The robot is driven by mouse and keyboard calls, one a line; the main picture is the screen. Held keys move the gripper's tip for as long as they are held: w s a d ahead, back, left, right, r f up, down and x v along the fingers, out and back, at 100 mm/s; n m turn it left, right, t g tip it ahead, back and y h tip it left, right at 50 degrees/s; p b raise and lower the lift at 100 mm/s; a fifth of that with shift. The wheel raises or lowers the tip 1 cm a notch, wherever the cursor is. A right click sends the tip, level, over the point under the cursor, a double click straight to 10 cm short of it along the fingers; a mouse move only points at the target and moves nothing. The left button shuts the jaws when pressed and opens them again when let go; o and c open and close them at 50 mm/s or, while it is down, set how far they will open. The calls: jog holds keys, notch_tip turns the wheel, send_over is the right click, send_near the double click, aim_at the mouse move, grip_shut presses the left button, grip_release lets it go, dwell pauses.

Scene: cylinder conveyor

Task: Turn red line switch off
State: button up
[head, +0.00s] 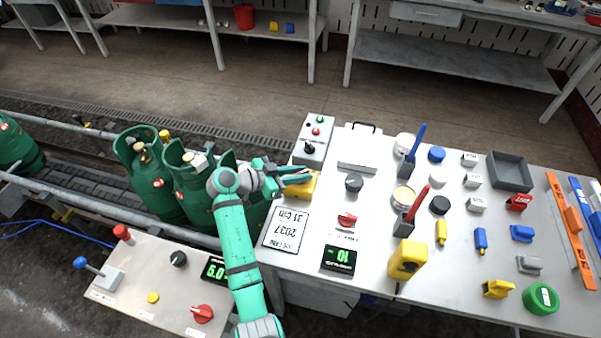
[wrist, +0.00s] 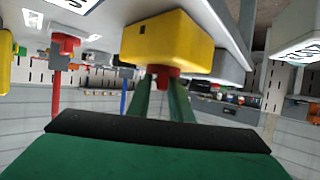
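My gripper (head: 288,174) reaches over the near-left edge of the worktable to a yellow box (head: 303,188), seen partly behind it. In the wrist view the yellow box (wrist: 170,42) carries a red knob (wrist: 166,71). The two green fingers (wrist: 162,100) are a little apart, with their tips at the knob. I cannot tell whether they grip it. A red rotary switch (head: 347,219) sits on the table to the right, above a small green display. Another red rotary switch (head: 202,313) is on the lower-left panel.
A grey button box (head: 313,140) stands just behind the yellow box. A red lever (head: 417,205), a blue lever (head: 415,145) and a second yellow box (head: 407,259) stand upright further right. Green gas cylinders (head: 150,180) are on the conveyor to the left.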

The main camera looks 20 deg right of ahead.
jog(key=shift+o, duration=0.6)
jog(key=shift+r, duration=0.1)
jog(key=shift+a+r, duration=0.1)
jog(key=shift+a, duration=0.1)
jog(key=v, duration=1)
jog(key=shift+a, duration=0.15)
